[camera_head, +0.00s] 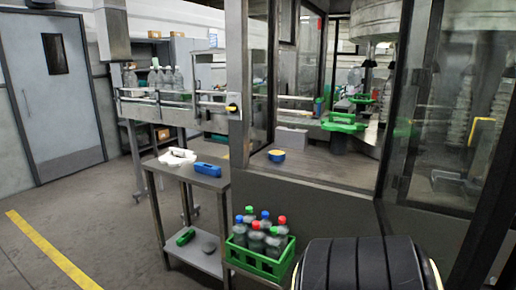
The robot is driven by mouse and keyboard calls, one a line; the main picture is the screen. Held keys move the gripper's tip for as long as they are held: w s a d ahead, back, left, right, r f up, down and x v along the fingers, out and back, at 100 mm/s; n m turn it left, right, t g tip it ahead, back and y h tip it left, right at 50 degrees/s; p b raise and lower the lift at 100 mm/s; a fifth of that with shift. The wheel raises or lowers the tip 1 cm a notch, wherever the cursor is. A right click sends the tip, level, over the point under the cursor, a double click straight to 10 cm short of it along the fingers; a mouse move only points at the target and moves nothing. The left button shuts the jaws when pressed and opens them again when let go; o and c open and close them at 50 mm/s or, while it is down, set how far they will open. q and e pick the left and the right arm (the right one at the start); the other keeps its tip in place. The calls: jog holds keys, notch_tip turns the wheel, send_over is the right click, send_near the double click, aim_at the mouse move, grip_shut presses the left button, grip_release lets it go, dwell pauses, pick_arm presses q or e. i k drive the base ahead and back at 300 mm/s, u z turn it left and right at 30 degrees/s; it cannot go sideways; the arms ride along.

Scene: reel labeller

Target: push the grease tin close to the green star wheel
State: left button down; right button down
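A small round tin, blue with a yellow top (276,155), looks like the grease tin. It sits on the brown deck inside the machine's framed opening, near the front left. The green star wheel (343,122) is farther back and to the right, with a clear gap between it and the tin. A second, smaller green wheel part (361,99) shows behind it. Neither of my grippers is in view, and nothing touches the tin.
The opening has dark posts and a front sill; a glass panel (450,120) closes its right side. A grey block (291,137) stands behind the tin. Left are a side table (208,181) with a blue tool (207,169) and a green bottle crate (258,262). The deck between tin and wheel looks mostly clear.

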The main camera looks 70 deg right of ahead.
aim_at(273, 155)
jog(key=z, duration=0.8)
jog(key=i, duration=0.9)
jog(key=z, duration=1.3)
jog(key=i, duration=1.3)
jog(key=z, duration=0.1)
